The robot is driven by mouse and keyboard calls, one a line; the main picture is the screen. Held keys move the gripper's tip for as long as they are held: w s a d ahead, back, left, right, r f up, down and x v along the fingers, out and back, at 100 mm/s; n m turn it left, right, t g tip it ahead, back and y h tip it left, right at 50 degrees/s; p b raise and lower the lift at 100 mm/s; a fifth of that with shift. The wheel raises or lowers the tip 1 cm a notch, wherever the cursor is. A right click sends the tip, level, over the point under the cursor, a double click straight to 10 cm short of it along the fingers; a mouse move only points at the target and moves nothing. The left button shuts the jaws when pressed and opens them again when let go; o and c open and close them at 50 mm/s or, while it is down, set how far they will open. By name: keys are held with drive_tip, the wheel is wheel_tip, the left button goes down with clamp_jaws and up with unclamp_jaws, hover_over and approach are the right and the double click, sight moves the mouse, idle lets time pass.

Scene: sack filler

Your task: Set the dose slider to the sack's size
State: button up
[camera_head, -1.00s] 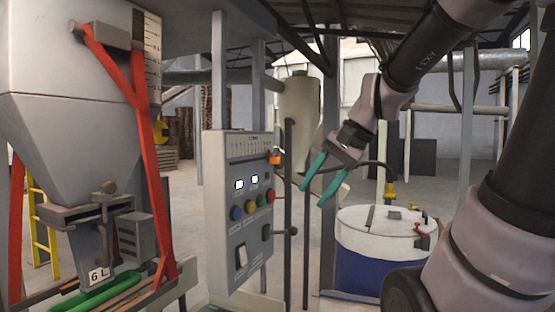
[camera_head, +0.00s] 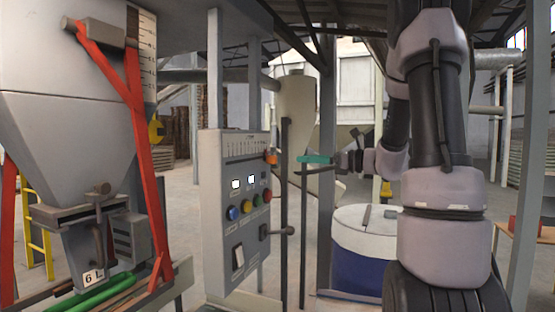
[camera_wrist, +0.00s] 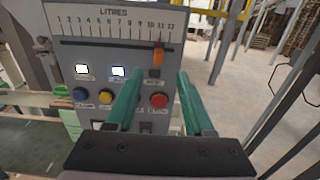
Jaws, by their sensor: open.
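The control panel (camera_head: 236,200) carries a LITRES scale (camera_wrist: 115,22) numbered 1 to 12. The orange dose slider (camera_head: 271,158) sits at the right end of its slot. In the wrist view the slider (camera_wrist: 158,58) is below about 11. My gripper (camera_head: 299,165) is open and empty, just right of the slider and apart from it. In the wrist view its teal fingers (camera_wrist: 158,72) point at the panel, with the slider framed between their tips. A card reading "6 L" (camera_head: 94,277) is at the hopper's foot. I cannot make out the sack clearly.
Blue, yellow, green and red buttons (camera_head: 248,206) sit under the slot, with a lever (camera_head: 277,231) below. A thin dark post (camera_head: 284,215) stands beside the panel's right edge. A white and blue drum (camera_head: 352,250) stands behind. The hopper (camera_head: 70,120) is at left.

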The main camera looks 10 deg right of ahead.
sight(277, 158)
drive_tip(key=x, duration=1)
drive_tip(key=shift+a, duration=0.15)
clamp_jaws()
idle(1.0)
